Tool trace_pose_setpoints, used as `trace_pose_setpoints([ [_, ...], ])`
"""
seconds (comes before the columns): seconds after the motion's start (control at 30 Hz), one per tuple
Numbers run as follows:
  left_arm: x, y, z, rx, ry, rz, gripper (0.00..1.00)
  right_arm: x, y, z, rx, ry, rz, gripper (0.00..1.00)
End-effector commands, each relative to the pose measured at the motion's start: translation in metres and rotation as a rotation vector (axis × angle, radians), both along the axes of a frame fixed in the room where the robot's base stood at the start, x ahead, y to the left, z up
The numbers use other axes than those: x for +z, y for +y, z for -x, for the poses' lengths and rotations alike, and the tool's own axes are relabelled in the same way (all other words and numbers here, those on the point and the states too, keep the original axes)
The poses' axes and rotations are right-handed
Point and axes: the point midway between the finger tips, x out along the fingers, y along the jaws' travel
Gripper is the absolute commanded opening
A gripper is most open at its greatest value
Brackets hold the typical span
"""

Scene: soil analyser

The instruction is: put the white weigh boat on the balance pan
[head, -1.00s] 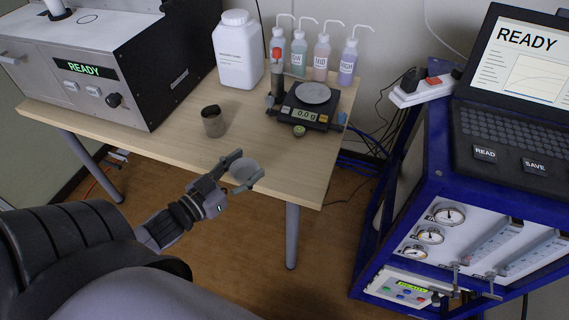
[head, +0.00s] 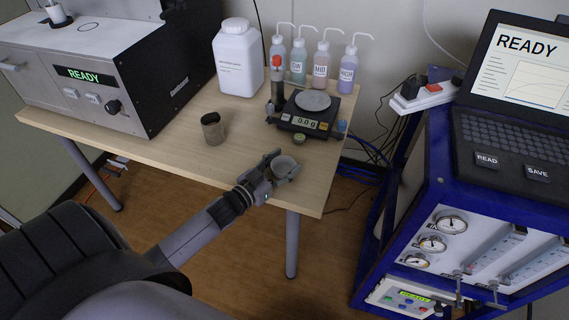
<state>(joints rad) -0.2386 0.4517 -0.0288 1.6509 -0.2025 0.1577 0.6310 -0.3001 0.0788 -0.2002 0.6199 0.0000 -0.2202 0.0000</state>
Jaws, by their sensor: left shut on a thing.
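The white weigh boat (head: 284,166) is a small shallow round dish. My left gripper (head: 284,167) is shut on it, with a finger on either side, over the table's front right part. Whether the boat is lifted clear of the table or touches it is hard to tell. The balance (head: 304,125) stands farther back on the table, beyond the gripper. Its round grey balance pan (head: 313,100) is bare and its display reads 0.0 g. My right gripper is not in view.
A brown cup (head: 213,129) stands left of the gripper. A small round greenish item (head: 299,138) lies at the balance's front. A red-topped tube (head: 277,80) stands at its left. A white jug (head: 238,60) and several wash bottles (head: 321,63) line the back.

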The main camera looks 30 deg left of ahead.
Motion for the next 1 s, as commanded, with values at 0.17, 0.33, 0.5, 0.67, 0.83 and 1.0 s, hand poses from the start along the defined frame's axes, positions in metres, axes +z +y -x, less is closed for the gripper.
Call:
trace_pose_setpoints([
  [0.17, -0.0016, -0.0010, -0.0045, -0.002, -0.003, -0.001, 0.39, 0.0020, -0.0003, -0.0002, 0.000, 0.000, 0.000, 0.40],
  [0.33, -0.0019, -0.0010, -0.0043, -0.002, -0.003, -0.001, 0.39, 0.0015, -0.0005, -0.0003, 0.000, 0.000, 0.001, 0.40],
  [0.5, -0.0055, -0.0008, -0.0042, -0.001, -0.003, -0.001, 0.55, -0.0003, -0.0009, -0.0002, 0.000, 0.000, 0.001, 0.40],
  [0.67, -0.0057, -0.0008, -0.0040, -0.001, -0.002, -0.002, 0.66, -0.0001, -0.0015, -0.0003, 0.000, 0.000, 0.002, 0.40],
  [0.83, -0.0057, -0.0009, -0.0039, -0.001, -0.002, -0.002, 0.73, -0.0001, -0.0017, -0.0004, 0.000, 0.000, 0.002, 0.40],
  [1.0, -0.0058, -0.0009, -0.0038, -0.001, -0.002, -0.001, 0.73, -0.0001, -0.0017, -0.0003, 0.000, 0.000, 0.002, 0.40],
])
